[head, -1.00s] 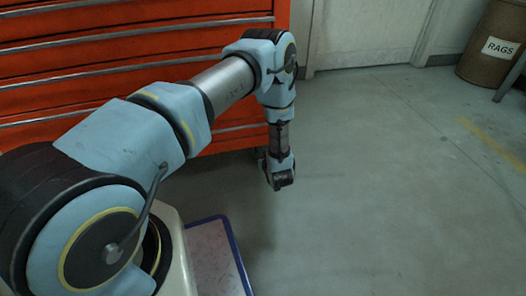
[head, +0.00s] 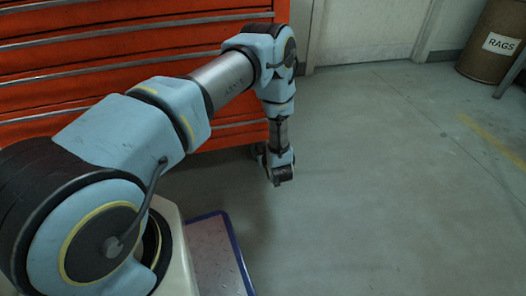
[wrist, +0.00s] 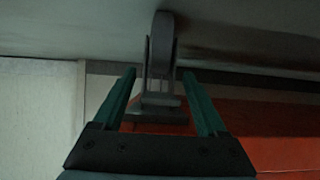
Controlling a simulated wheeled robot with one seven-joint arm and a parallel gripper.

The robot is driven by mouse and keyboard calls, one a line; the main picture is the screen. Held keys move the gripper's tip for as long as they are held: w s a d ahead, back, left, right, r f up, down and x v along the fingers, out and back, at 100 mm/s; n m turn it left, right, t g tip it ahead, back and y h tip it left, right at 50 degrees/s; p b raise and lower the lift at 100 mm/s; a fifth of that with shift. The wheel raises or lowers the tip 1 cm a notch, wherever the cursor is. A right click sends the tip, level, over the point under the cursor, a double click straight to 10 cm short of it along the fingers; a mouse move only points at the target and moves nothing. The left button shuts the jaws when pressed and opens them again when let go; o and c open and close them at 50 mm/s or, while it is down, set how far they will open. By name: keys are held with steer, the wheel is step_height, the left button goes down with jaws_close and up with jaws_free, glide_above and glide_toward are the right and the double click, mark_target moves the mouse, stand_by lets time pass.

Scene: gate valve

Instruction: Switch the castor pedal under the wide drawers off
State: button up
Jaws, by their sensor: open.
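The wide drawers (head: 130,52) are an orange-red cabinet with long grey handles, at the upper left of the head view. In the wrist view a grey castor (wrist: 162,45) stands at the cabinet's underside, with its wheel toward the top of the picture. A flat grey piece (wrist: 155,102) crosses the castor between my fingers; I cannot tell whether it is the pedal or the mount. My gripper (wrist: 158,74) is open, with one green finger on each side of the castor and nothing held. In the head view my gripper (head: 281,176) points down low beside the cabinet's right corner.
A brown bin labelled RAGS (head: 490,42) stands at the far right by the wall. A pale door (head: 365,30) is behind the cabinet. The grey floor (head: 380,190) to the right of my arm is clear.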

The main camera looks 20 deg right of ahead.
steer(key=p+v, duration=0.4)
steer(key=v, duration=0.6)
steer(key=shift+s+r, duration=0.2)
steer(key=shift+s, duration=0.15)
